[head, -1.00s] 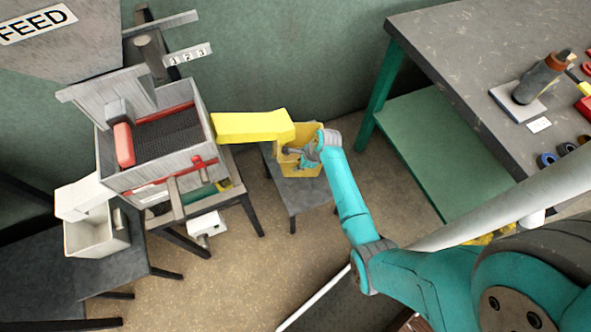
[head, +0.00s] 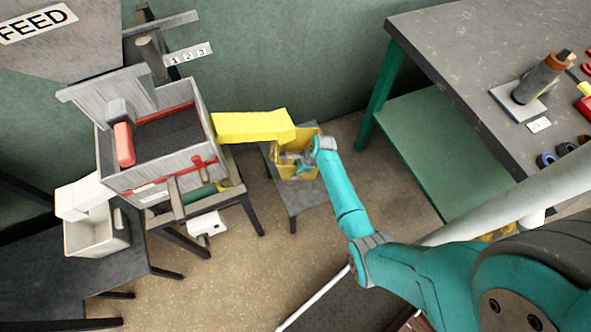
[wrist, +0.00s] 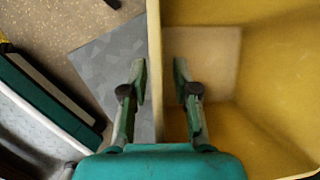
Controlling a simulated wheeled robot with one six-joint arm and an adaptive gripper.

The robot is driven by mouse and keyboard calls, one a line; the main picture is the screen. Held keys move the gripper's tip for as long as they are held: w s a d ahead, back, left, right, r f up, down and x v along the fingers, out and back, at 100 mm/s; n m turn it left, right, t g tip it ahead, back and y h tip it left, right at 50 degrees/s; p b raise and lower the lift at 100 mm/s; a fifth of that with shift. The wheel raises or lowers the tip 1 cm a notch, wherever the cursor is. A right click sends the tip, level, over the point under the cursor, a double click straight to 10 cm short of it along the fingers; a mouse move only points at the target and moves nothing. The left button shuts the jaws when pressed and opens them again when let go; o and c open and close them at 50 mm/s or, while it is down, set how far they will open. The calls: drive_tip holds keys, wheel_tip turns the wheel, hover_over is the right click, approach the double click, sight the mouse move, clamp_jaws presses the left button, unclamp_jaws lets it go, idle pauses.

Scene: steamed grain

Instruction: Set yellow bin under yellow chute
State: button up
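The yellow bin (head: 284,158) stands on a small grey stool, close to the outlet end of the yellow chute (head: 250,126), which partly overlaps the bin's far left side in the head view. My gripper (head: 303,162) is at the bin, partly hidden by my wrist. In the wrist view, the fingers of my gripper (wrist: 160,75) straddle one wall of the bin (wrist: 285,70), one finger outside and one inside. A gap shows between the wall and each finger, so the gripper is open. The chute is not in the wrist view.
The grey stool (head: 298,203) has bare top in front of the bin. A grey machine box (head: 160,135) on a stand is at left, with a white container (head: 95,235) beside it. A workbench (head: 470,50) with green legs and lower shelf is at right.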

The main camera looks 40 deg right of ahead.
drive_tip(key=v, duration=1.2)
drive_tip(key=s+a+f+n+t+h, duration=0.2)
drive_tip(key=s+a+f+n, duration=0.1)
drive_tip(key=s+a+n, duration=0.45)
drive_tip(key=s+a+r+n+t+h, duration=0.1)
drive_tip(key=s+a+r+n, duration=0.15)
drive_tip(key=s, duration=0.25)
drive_tip(key=s+a+r+n+t+h, duration=0.1)
drive_tip(key=s+a+t, duration=0.15)
drive_tip(key=s, duration=0.35)
drive_tip(key=s+a+r+n+t, duration=0.2)
drive_tip(key=s+r+n, duration=0.3)
drive_tip(key=r, duration=0.4)
drive_tip(key=s+a+r+n+t, duration=0.1)
drive_tip(key=s+r+n, duration=0.3)
drive_tip(key=r, duration=0.5)
drive_tip(key=s+a+r+n+t+y, duration=0.1)
drive_tip(key=s+a+r+n+t, duration=0.1)
drive_tip(key=s+r+n, duration=0.3)
wheel_tip(320, 180, up, 4)
drive_tip(key=shift+s+a+r+n+t, duration=0.2)
drive_tip(key=shift+s+a+n+t, duration=0.2)
drive_tip(key=shift+s, duration=0.35)
